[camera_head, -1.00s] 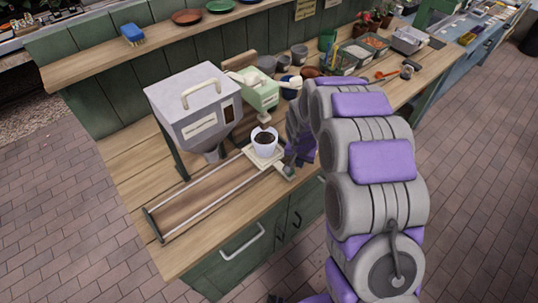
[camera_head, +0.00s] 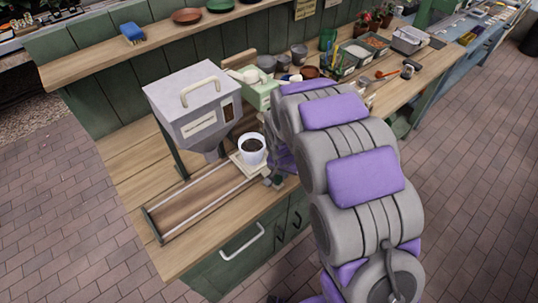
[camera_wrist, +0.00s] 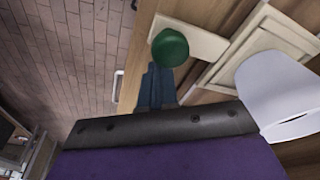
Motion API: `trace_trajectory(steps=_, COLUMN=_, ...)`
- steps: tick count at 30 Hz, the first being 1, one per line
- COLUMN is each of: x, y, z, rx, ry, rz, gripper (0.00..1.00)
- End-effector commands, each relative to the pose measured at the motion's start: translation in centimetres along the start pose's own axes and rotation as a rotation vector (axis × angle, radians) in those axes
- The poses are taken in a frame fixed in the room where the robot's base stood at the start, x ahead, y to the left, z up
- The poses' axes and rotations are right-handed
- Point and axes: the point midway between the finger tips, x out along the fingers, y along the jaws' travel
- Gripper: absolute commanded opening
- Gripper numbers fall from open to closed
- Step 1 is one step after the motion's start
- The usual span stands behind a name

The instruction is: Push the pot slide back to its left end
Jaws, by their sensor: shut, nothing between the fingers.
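The white pot (camera_head: 252,149), filled with dark soil, stands upright on the pale slide plate (camera_head: 240,163). The plate sits toward the right end of the metal rails (camera_head: 204,207). The rails run down-left to a dark end bar (camera_head: 153,226). In the wrist view the pot (camera_wrist: 278,88) is at the right, with the plate (camera_wrist: 238,55) beside it. A green knob (camera_wrist: 170,47) sits on the plate's pale arm. My gripper (camera_wrist: 158,78) is shut and empty, its fingertips right by the knob; I cannot tell whether they touch it. In the head view my arm partly hides this spot.
A grey hopper (camera_head: 195,105) stands behind the rails, its spout left of the pot. A pale green box (camera_head: 258,93) is behind the pot. Several pots, trays and tools crowd the bench's back right. The rails left of the plate are clear.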

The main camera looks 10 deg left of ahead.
Motion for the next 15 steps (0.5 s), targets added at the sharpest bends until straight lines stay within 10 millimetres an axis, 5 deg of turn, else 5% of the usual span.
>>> trace_trajectory(steps=15, x=-0.9, y=-2.5, z=4.5, rx=-0.003, ry=-0.002, rz=0.002, gripper=0.0)
